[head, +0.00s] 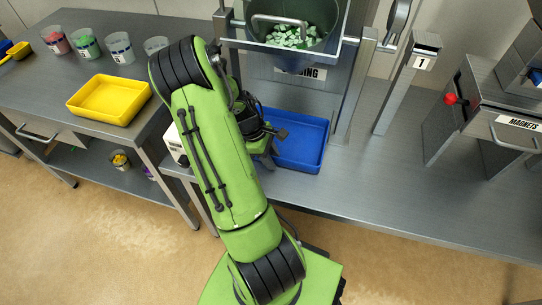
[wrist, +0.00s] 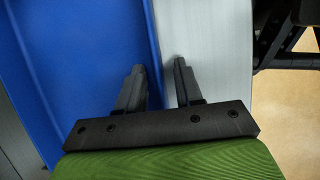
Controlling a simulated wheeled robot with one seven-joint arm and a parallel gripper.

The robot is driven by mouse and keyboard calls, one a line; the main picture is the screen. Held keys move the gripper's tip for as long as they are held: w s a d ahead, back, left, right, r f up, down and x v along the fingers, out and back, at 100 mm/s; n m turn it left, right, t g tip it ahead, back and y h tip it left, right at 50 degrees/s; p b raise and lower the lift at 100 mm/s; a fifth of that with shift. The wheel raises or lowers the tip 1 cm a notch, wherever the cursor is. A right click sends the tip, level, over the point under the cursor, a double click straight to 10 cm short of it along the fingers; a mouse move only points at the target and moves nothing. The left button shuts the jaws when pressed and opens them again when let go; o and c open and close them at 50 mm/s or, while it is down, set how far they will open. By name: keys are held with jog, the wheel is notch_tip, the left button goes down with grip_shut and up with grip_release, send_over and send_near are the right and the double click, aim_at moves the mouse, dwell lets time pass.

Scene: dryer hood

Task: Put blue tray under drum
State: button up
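The blue tray (head: 302,142) lies on the metal bench, in front of and below the drum (head: 297,24), partly hidden by my arm. The drum holds pale green and white pieces. My gripper (head: 276,134) is at the tray's left side. In the wrist view my gripper (wrist: 160,66) is open, with its two dark fingers on either side of the rim of the blue tray (wrist: 85,70). One finger is over the tray's inside, the other outside over grey metal. A gap shows between the fingers; whether either touches the rim cannot be told.
A yellow tray (head: 108,99) and several cups stand on the left table (head: 60,85). A metal post (head: 358,85) and a post labelled 1 (head: 408,80) rise right of the tray. A magnets box (head: 500,125) stands further right. The bench front (head: 400,190) is clear.

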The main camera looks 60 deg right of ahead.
jog(key=w+a+r+t+p, duration=0.15)
jog(key=w+a+r, duration=0.25)
jog(key=r, duration=0.5)
jog(key=w+a+r+t+p, duration=0.1)
jog(key=w+a+r+p, duration=0.3)
jog(key=r, duration=0.4)
jog(key=w+a+r+m+t+b, duration=0.1)
jog(key=w+a+r+t+b, duration=0.15)
jog(key=a+r, duration=0.6)
jog(key=s+a+r+t, duration=0.1)
jog(key=s+a+t, duration=0.1)
jog(key=s+a, duration=0.2)
jog(key=s+a+r+t+y+p, duration=0.1)
jog(key=s+a+r+t, duration=0.1)
jog(key=a, duration=0.9)
jog(key=shift+s+r+m+t, duration=0.3)
jog(key=shift+s+m+t, duration=0.15)
jog(key=shift+s, duration=0.8)
